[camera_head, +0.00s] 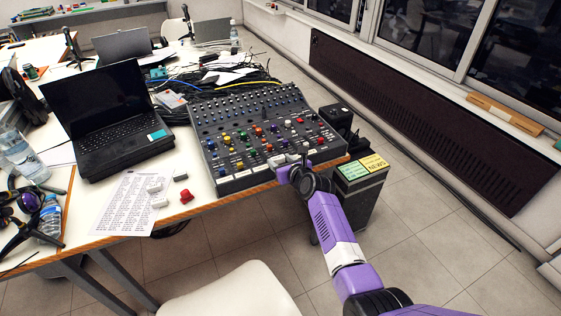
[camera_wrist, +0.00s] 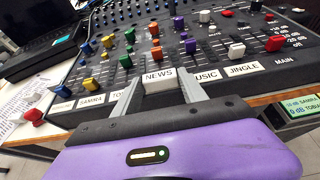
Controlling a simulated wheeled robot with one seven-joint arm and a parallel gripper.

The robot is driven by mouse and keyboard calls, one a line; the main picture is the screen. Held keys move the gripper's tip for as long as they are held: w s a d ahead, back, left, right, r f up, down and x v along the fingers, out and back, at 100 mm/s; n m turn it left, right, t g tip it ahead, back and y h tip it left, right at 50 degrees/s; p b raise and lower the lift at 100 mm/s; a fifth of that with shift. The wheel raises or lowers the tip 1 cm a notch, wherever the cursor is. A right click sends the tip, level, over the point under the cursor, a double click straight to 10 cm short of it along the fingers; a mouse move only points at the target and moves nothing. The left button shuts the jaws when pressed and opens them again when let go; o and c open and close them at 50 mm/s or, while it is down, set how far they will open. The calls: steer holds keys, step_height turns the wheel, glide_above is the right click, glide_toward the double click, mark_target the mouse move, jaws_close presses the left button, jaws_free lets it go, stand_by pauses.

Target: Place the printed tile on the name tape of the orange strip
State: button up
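The printed tile (camera_wrist: 158,77) is a small white block that reads NEWS. It sits between the two fingertips of my gripper (camera_wrist: 160,84), whose grey fingers meet its left and right sides. In the head view my gripper (camera_head: 291,165) is at the front edge of the mixing desk. The orange strip has an orange fader knob (camera_wrist: 157,54) right behind the tile. The tile is over the row of name labels, between the TO… and …USIC labels. It hides the name tape beneath, and I cannot tell whether it touches it.
The mixing desk (camera_head: 228,188) stands at the table's right edge. White labels such as JINGLE (camera_wrist: 245,69) and SAMIRA (camera_wrist: 91,99) flank the tile. Fader knobs rise close behind. Several white blocks (camera_head: 160,203) and a red knob (camera_head: 186,196) lie near the paper sheet (camera_head: 125,205).

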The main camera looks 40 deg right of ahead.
steer(key=shift+o, duration=1.3)
steer(key=shift+r, duration=0.15)
steer(key=shift+s+r, duration=0.15)
steer(key=p+v, duration=0.2)
steer(key=v, duration=0.9)
steer(key=shift+s, duration=0.3)
steer(key=s+a+f+n, duration=0.2)
steer(key=s+a+n, duration=0.4)
steer(key=s+n, duration=0.35)
steer(key=s+a+f+n, duration=0.1)
steer(key=s+a+n, duration=0.6)
steer(key=s, duration=0.4)
steer(key=s+a+r+n+y, duration=0.1)
steer(key=s+a+r+n, duration=0.3)
steer(key=s+n, duration=0.2)
steer(key=s+a+r+n+t+y, duration=0.1)
steer(key=s+a+r+n, duration=0.3)
steer(key=s+n, duration=0.3)
steer(key=s+a+r+n+y, duration=0.1)
steer(key=s+a+r+n, duration=0.3)
steer(key=n, duration=0.5)
step_height(320, 180, up, 2)
steer(key=s, duration=0.2)
steer(key=shift+s+n+t+y, duration=0.35)
steer(key=shift+s+t+y, duration=0.05)
